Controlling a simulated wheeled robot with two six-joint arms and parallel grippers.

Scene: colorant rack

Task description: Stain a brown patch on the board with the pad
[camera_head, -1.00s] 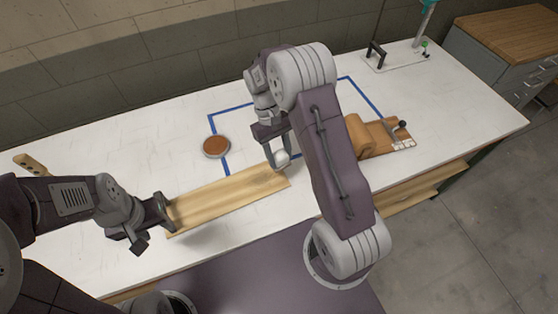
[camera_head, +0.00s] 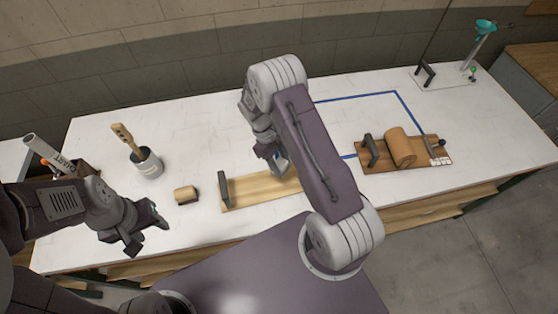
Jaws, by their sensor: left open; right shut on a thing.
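The pale wooden board (camera_head: 245,193) lies on the white table, its right part hidden behind my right arm. My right gripper (camera_head: 279,164) points down over the board and is shut on a small pale thing, probably the pad; the arm mostly hides it. Whether it touches the board I cannot tell. No brown patch shows on the visible part of the board. My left gripper (camera_head: 150,216) is open and empty near the table's front, left of the board. The brown round dish is out of sight now.
A dark upright bracket (camera_head: 224,190) stands at the board's left end. A small brown block (camera_head: 186,195) and a pot (camera_head: 149,164) with a brush (camera_head: 126,138) stand further left. A brown roll (camera_head: 400,148) lies on a wooden base at right. Blue tape marks the table.

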